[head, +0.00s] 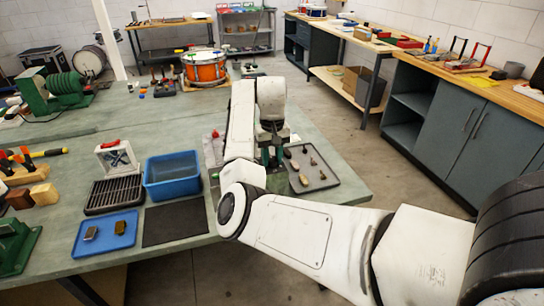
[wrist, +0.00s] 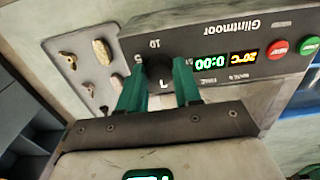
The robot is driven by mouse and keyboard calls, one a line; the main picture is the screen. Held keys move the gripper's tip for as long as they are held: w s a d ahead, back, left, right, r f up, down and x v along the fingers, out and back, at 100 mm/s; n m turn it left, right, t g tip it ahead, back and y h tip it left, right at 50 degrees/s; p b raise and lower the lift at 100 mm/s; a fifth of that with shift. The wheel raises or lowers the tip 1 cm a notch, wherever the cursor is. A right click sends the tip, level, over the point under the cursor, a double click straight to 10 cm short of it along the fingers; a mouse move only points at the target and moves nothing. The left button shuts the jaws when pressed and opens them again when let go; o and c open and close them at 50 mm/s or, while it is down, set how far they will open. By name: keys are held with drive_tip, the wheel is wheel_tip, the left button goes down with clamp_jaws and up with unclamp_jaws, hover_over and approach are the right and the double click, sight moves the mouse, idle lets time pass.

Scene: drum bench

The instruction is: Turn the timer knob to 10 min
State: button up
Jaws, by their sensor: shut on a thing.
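The timer knob (wrist: 158,74) is a dark round knob on the dark front panel of a unit marked Glintmoor (wrist: 215,40). In the wrist view, the green fingers of my gripper (wrist: 160,84) stand on either side of the knob and are shut on it. A 10 is printed by the knob; a small white mark shows between the fingers, but I cannot tell where the knob points. The green display (wrist: 209,62) reads 0:00 and the amber display (wrist: 243,56) reads 20°C. In the head view, my arm hides most of the unit and the knob.
A red button (wrist: 277,50) and a green button (wrist: 309,45) sit on the same panel. A grey tray (head: 316,182) with several small parts lies right of my gripper. A blue bin (head: 172,190) and a blue tray (head: 75,238) stand to the left on the green bench.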

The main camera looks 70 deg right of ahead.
drive_tip(key=shift+c, duration=1.2)
